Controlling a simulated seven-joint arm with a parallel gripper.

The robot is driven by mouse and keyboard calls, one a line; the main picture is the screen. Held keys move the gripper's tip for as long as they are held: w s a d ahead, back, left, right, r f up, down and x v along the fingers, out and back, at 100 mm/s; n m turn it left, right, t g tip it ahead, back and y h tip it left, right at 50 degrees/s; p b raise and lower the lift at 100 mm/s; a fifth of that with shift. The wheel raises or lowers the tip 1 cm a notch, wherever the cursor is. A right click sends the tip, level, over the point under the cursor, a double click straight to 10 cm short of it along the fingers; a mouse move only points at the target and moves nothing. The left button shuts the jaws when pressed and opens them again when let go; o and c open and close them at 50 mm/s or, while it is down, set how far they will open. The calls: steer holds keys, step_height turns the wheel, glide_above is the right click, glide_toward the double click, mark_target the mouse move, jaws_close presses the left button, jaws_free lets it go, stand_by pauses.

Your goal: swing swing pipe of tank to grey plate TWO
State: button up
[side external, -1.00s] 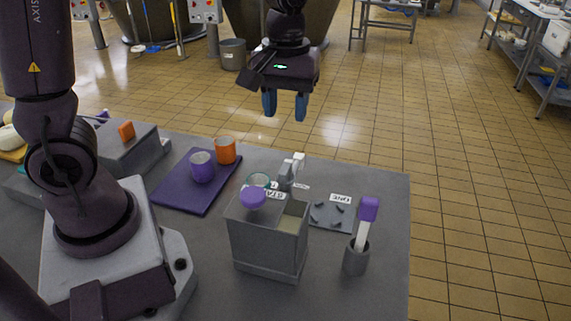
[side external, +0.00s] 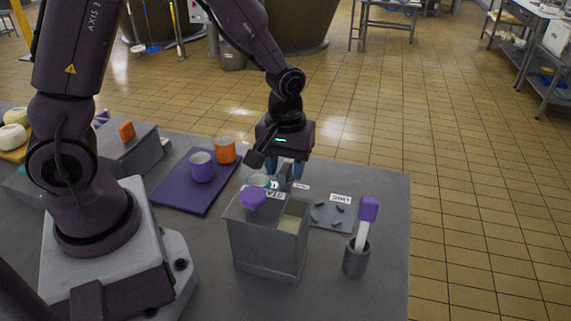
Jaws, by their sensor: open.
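The grey tank (side external: 262,243) is an open box near the table's front middle, with pale contents on its right side. The swing pipe (side external: 285,181) is a small grey fitting behind the tank's back edge. My gripper (side external: 289,170) points down over it with open blue fingers. The fingertips are partly hidden by the pipe, so I cannot tell whether they touch it. A grey plate (side external: 322,215) with several dark raised pieces lies right of the tank. Its white label (side external: 340,198) is too small to read surely. Another small label (side external: 301,187) shows beside the pipe.
A purple-handled tool (side external: 368,209) stands in a grey cup (side external: 356,260) at the right. A purple knob (side external: 253,198) and a clear, teal-rimmed vessel (side external: 258,181) are by the tank.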

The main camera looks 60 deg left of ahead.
jaws_close()
steer(key=shift+n, duration=0.4)
steer(key=n, duration=0.4)
steer(key=shift+n, duration=0.3)
steer(key=n, duration=0.5)
steer(key=shift+n, duration=0.4)
jaws_free()
steer(key=shift+r, duration=0.1)
